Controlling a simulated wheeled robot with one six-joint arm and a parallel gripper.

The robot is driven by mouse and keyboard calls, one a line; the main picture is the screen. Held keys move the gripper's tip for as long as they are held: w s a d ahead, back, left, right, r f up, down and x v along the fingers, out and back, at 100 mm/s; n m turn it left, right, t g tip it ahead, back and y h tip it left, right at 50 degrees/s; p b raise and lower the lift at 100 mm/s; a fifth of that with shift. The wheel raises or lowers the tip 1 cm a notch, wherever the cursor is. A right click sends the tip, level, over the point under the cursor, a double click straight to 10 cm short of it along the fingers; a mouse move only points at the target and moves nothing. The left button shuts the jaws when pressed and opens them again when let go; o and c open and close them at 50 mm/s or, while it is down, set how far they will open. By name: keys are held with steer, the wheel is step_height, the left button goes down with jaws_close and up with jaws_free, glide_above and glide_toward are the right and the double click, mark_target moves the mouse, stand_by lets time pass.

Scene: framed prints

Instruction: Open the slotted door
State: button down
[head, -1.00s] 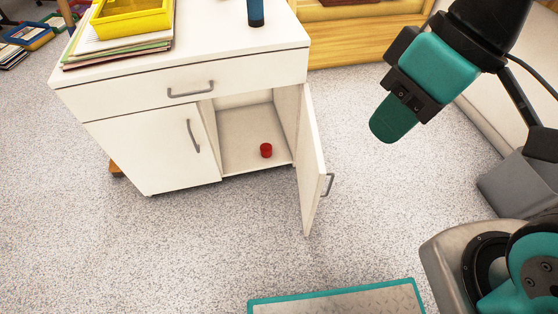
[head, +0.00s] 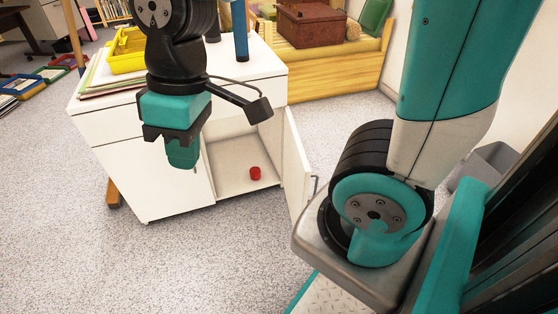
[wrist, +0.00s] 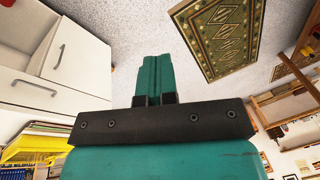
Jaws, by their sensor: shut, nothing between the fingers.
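The white cabinet (head: 230,80) has a drawer above two doors. No slots show on either door, so I cannot tell which is the slotted one. The right door (head: 296,160) stands open, its handle on the outer face. The left door (head: 150,190) is shut, partly hidden behind my gripper; its handle is hidden in the head view but shows in the wrist view (wrist: 57,57). My gripper (head: 183,155) is shut and empty, pointing down in front of the cabinet's left side. Its fingers also show in the wrist view (wrist: 155,62), apart from the left door.
A small red cylinder (head: 255,173) sits inside the open compartment. A yellow tray (head: 128,52) and a blue cylinder (head: 241,35) stand on top. A wooden bench (head: 335,65) is behind. A patterned rug (wrist: 220,35) shows in the wrist view. Speckled floor in front is clear.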

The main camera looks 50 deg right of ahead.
steer(key=w+d+f+g+h, duration=0.1)
steer(key=w+d+f+h, duration=0.2)
steer(key=w+d+f, duration=0.4)
steer(key=n+g+h, duration=0.3)
steer(key=g+h, duration=0.2)
steer(key=h, duration=0.2)
glide_toward(301, 162)
steer(key=x, duration=0.5)
steer(key=shift+f+b, duration=0.3)
steer(key=shift+f, duration=0.2)
steer(key=shift+s+d, duration=0.4)
steer(key=shift+r, duration=0.1)
